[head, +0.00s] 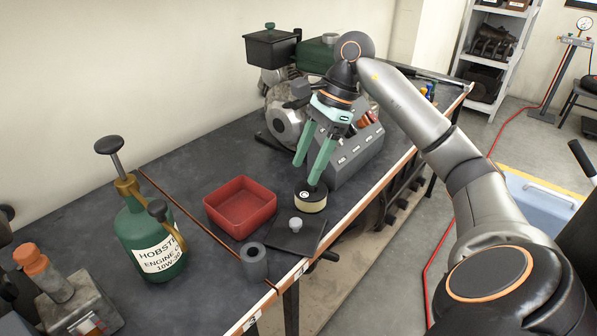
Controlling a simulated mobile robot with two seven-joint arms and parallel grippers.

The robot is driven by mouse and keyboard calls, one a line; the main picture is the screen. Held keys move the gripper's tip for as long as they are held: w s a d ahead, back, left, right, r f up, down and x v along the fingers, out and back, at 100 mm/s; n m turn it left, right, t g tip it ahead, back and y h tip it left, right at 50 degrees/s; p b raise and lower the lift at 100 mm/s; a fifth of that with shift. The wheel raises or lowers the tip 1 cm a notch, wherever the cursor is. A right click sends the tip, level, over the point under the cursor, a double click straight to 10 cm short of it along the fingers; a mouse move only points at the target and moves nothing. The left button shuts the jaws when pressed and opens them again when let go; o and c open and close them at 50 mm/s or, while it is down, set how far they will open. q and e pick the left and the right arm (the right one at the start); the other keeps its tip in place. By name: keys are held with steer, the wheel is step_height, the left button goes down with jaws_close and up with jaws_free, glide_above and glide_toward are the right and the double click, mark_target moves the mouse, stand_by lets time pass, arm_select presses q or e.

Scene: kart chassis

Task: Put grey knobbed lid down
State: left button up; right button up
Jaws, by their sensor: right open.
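The grey knobbed lid (291,237) is a flat dark square plate with a pale grey knob on top. It lies on the workbench (175,190) near the front edge, knob up. My right gripper (306,174) is open, with two teal fingers pointing down. It is above and behind the lid, apart from its knob. One fingertip is just over, or at, a round cream part with a black top (313,204); I cannot tell whether they touch. My left gripper is not in view.
A red tray (240,206) and a grey cylinder (254,262) are left of the lid. A green oil can (150,240) stands farther left. A grey block with slots (352,156) and an engine (285,115) are behind. The bench's front edge (345,220) is close by.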

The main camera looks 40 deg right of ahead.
steer(key=shift+p+v, duration=0.3)
steer(key=shift+v, duration=1.55)
